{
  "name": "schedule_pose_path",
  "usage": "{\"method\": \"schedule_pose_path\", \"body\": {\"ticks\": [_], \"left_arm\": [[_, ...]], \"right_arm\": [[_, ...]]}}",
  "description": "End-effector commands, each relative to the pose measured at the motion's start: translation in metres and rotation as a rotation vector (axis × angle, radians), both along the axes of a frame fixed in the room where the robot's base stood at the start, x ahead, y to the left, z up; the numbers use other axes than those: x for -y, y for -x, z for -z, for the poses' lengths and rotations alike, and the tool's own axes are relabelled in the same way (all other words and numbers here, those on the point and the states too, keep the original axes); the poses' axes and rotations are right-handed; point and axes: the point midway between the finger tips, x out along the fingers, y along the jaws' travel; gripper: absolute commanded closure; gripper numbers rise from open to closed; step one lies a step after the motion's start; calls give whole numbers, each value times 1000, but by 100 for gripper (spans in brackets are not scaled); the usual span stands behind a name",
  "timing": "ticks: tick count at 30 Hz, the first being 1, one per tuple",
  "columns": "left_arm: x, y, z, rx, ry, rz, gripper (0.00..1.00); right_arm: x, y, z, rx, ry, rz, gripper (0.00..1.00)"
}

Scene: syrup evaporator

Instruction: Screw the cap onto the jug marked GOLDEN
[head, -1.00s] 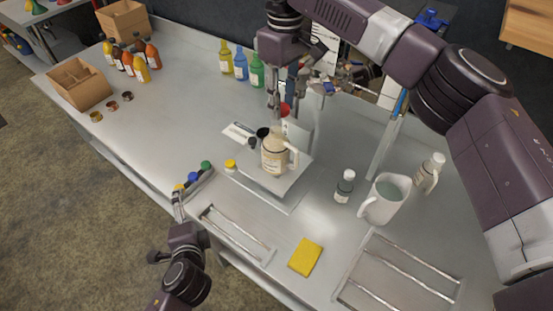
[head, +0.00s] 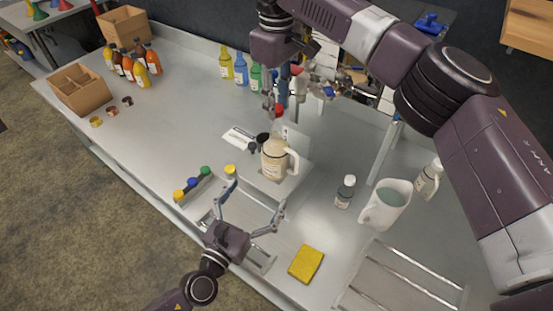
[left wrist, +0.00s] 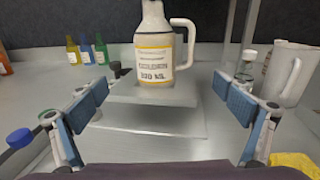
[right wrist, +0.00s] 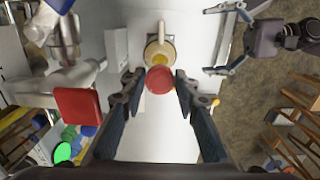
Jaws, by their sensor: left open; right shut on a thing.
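A cream jug (head: 276,160) with a handle and a pale label stands upright on a raised platform. In the left wrist view the jug (left wrist: 153,48) is straight ahead; its label is too blurred to read fully. My left gripper (head: 256,197) is open and empty, short of the jug on its near side. My right gripper (right wrist: 157,79) is shut on a red cap (right wrist: 160,79), which is above the jug and apart from it in the head view. In the right wrist view the jug's mouth (right wrist: 158,58) is partly hidden by the cap.
A small rack (head: 193,184) of coloured caps and a loose yellow cap (head: 230,170) lie left of the jug. A yellow sponge (head: 306,263) lies in front.

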Motion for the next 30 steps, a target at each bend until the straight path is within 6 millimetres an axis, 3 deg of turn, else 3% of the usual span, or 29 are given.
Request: {"method": "schedule_pose_path", "body": {"ticks": [14,20,30], "left_arm": [[4,-2,3,7,-25,13,5],[16,-25,2,7,-21,12,5],[45,-82,2,7,-22,13,5]], "right_arm": [[0,0,0,0,0,0,79],[0,0,0,0,0,0,79],[0,0,0,0,0,0,79]]}}
